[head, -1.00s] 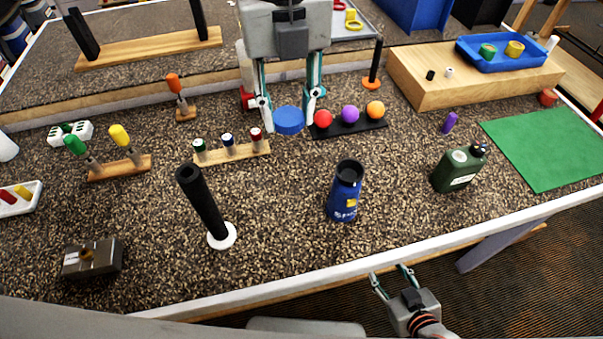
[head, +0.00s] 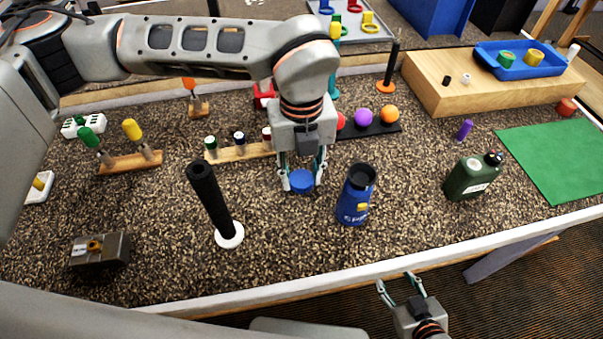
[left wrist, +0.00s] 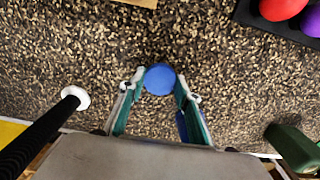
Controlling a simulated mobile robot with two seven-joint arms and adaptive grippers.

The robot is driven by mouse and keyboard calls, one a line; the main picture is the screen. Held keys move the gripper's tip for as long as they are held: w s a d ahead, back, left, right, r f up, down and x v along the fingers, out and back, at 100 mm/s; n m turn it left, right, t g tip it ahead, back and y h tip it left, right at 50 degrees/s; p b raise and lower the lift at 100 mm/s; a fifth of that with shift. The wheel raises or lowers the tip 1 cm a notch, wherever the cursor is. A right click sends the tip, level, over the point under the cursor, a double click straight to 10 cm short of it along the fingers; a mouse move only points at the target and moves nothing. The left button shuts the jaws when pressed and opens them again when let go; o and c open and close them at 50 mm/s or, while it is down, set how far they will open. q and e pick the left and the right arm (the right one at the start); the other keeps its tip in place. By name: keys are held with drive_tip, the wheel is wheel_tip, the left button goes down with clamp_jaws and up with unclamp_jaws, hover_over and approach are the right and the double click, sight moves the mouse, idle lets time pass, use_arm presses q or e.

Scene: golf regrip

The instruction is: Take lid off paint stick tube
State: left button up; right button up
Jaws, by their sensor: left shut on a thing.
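My left gripper (head: 302,180) is shut on a round blue lid (head: 301,184), holding its sides between the fingertips. The lid also shows between the fingers in the left wrist view (left wrist: 160,79). A blue tube (head: 353,207) with a dark top and light lettering stands upright on the counter, just right of the lid and apart from it. My right gripper (head: 398,284) is open and empty, low in front of the counter's front edge.
A black post (head: 210,197) on a white base stands left of the lid. A green canister (head: 472,177) stands right of the tube. Behind are a black rack with coloured balls (head: 389,115) and a wooden rack (head: 235,154). Speckled counter is clear in front.

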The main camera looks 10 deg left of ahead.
sight(302, 179)
use_arm(q)
drive_tip(key=shift+f, duration=0.25)
drive_tip(key=shift+f, duration=0.2)
drive_tip(key=o, duration=1.2)
drive_tip(key=shift+r, duration=0.1)
wheel_tip(302, 179, up, 12)
drive_tip(key=shift+r, duration=0.1)
drive_tip(key=shift+s, duration=0.1)
